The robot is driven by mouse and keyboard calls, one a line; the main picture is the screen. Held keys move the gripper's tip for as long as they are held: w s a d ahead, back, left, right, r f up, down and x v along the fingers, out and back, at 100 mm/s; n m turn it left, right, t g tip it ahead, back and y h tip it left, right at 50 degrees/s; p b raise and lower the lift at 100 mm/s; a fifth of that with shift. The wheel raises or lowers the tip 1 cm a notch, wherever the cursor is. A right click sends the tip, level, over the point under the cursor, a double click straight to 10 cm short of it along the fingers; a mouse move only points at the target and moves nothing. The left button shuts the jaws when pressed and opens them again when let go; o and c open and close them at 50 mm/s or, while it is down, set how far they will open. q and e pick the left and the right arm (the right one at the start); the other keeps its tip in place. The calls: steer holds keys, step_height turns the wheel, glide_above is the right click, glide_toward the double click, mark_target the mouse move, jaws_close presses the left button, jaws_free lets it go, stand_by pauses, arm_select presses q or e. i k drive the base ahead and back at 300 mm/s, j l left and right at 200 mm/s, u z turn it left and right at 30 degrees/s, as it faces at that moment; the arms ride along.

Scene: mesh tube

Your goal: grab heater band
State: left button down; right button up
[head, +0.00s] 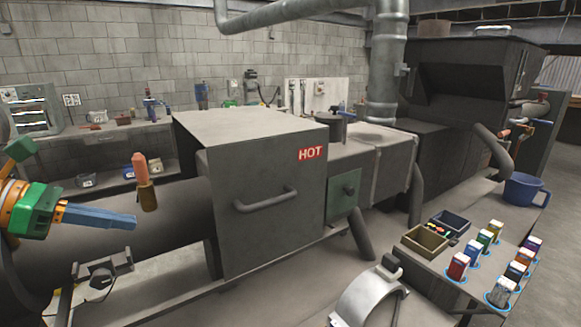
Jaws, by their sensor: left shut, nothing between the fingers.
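A curved, light grey metal band (366,296), which looks like the heater band, shows at the bottom edge, right of centre. Its lower part is cut off by the frame. My left gripper (133,220) is at the far left, with blue fingers pointing right and an orange and green body. Its fingers are together and empty. It is in front of the large grey horizontal barrel, far to the left of the band and not touching it. My right gripper is not in view.
A grey machine housing with a HOT sign (312,153) fills the centre. An orange and brown upright object (145,182) is close above the left fingertips. At the right, a bench holds several coloured blocks, two bins (426,242) and a blue mug (523,188). Floor shows behind it.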

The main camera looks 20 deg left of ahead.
mark_target(355, 306)
steer(key=k+l, duration=0.25)
steer(key=l, duration=0.15)
steer(key=k+l, duration=0.25)
steer(key=l, duration=0.15)
steer(key=k+l, duration=0.2)
steer(key=l, duration=0.15)
steer(key=k+l, duration=0.25)
steer(key=l, duration=0.15)
